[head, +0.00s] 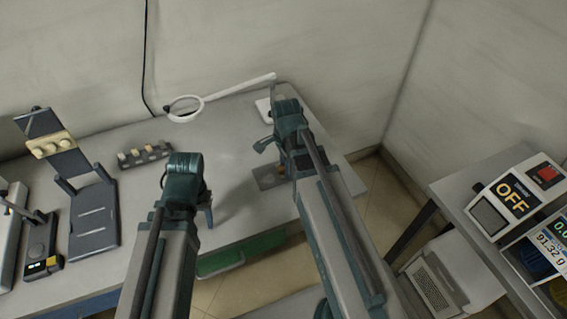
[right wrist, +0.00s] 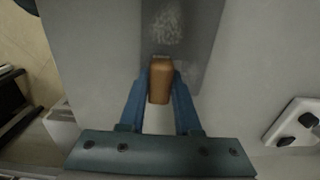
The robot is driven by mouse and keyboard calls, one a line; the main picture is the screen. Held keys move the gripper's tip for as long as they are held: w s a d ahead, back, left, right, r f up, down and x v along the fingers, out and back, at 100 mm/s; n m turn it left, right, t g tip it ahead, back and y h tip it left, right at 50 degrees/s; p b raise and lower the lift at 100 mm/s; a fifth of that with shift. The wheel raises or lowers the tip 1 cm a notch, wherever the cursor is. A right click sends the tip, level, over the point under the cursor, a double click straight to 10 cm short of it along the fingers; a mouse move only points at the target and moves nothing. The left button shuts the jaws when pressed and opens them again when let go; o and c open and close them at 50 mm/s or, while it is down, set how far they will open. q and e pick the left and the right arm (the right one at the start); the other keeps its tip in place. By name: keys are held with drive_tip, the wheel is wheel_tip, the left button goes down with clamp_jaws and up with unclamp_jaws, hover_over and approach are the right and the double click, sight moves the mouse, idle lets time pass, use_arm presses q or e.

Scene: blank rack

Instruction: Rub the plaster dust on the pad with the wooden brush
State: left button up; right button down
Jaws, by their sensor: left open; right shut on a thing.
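The wooden brush (right wrist: 160,84) is in the right wrist view, gripped between the blue fingers of my right gripper (right wrist: 161,76). Its far end points at the whitish plaster dust (right wrist: 166,24) and lies just short of it in the picture. The dust lies on the dark grey pad (right wrist: 207,40). I cannot tell whether the brush touches the pad. In the head view the pad (head: 265,182) is on the table near its right end, partly hidden by my right arm. My left gripper (head: 208,208) is open and empty, left of the pad over the table's front part.
A white magnifier (head: 184,108) lies at the back of the grey table (head: 225,150). A dark block with several knobs (head: 144,154) and a dark stand (head: 94,222) are to the left. A side table with an OFF device (head: 514,195) stands at the right.

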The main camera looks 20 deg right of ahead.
drive_tip(key=shift+s+r, duration=0.1)
drive_tip(key=shift+s, duration=0.9)
use_arm(q)
drive_tip(key=shift+r, duration=0.15)
wheel_tip(320, 180, up, 6)
drive_tip(key=p, duration=0.6)
use_arm(e)
wheel_tip(320, 180, up, 6)
use_arm(q)
wheel_tip(320, 180, up, 3)
drive_tip(key=p, duration=0.3)
use_arm(e)
wheel_tip(320, 180, up, 3)
